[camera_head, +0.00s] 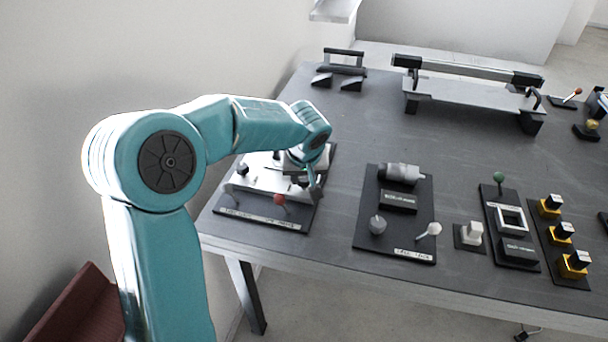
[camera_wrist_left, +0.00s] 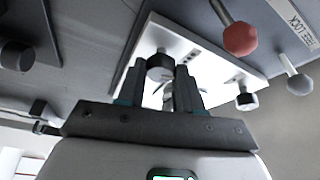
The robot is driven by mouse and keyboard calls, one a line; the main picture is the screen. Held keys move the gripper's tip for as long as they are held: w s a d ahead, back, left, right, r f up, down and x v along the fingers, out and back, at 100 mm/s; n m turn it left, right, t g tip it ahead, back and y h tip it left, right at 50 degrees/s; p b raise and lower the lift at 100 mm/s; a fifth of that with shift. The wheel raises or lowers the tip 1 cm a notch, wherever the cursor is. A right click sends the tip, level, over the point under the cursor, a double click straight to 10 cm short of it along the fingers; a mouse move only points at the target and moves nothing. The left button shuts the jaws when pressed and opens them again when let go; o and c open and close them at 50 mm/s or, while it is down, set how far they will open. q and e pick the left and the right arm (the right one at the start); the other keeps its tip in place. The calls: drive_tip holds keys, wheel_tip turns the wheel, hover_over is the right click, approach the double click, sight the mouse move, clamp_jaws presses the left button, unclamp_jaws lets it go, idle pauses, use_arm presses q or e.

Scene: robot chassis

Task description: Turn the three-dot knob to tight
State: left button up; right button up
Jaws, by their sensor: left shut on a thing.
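A white plate (camera_head: 262,178) with dark knobs sits on a dark board at the table's left end. My left gripper (camera_head: 303,180) is over the plate's right side, pointing down, and hides part of it. In the left wrist view, its fingers (camera_wrist_left: 163,88) are shut on a dark round knob (camera_wrist_left: 160,66) on the white plate (camera_wrist_left: 213,58). Small dots mark the plate, but I cannot count them clearly enough to tell which knob is held. Another dark knob (camera_wrist_left: 246,102) stands apart to the right. My right gripper is not in view.
A red-ball lever (camera_head: 280,200) rises from the board's front edge, close to my left gripper. To the right are a board with a grey cylinder (camera_head: 399,172), a white knob block (camera_head: 470,234) and yellow-based switches (camera_head: 561,233). Bare table lies between the boards.

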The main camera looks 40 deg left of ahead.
use_arm(q)
drive_tip(key=m, duration=0.1)
drive_tip(key=m+h+p, duration=0.1)
drive_tip(key=m, duration=0.1)
drive_tip(key=shift+a+r+m+t, duration=0.15)
drive_tip(key=shift+m+t, duration=0.15)
drive_tip(key=m+p, duration=0.1)
drive_tip(key=m+h+p, duration=0.1)
drive_tip(key=m+p, duration=0.1)
drive_tip(key=shift+a+r+m+t+h, duration=0.1)
drive_tip(key=shift+m+t+h, duration=0.2)
drive_tip(key=shift+t, duration=0.1)
drive_tip(key=shift+m+h+p, duration=0.4)
drive_tip(key=shift+m+p, duration=0.05)
drive_tip(key=shift+m, duration=0.45)
drive_tip(key=m, duration=0.1)
drive_tip(key=m+h, duration=0.1)
drive_tip(key=shift+a+f+m, duration=0.1)
drive_tip(key=shift+f+m, duration=0.15)
drive_tip(key=shift+m, duration=0.05)
drive_tip(key=shift+m+g+h+b, duration=0.3)
drive_tip(key=shift+m+h+b, duration=0.35)
drive_tip(key=shift+m, duration=1.15)
drive_tip(key=o, duration=1)
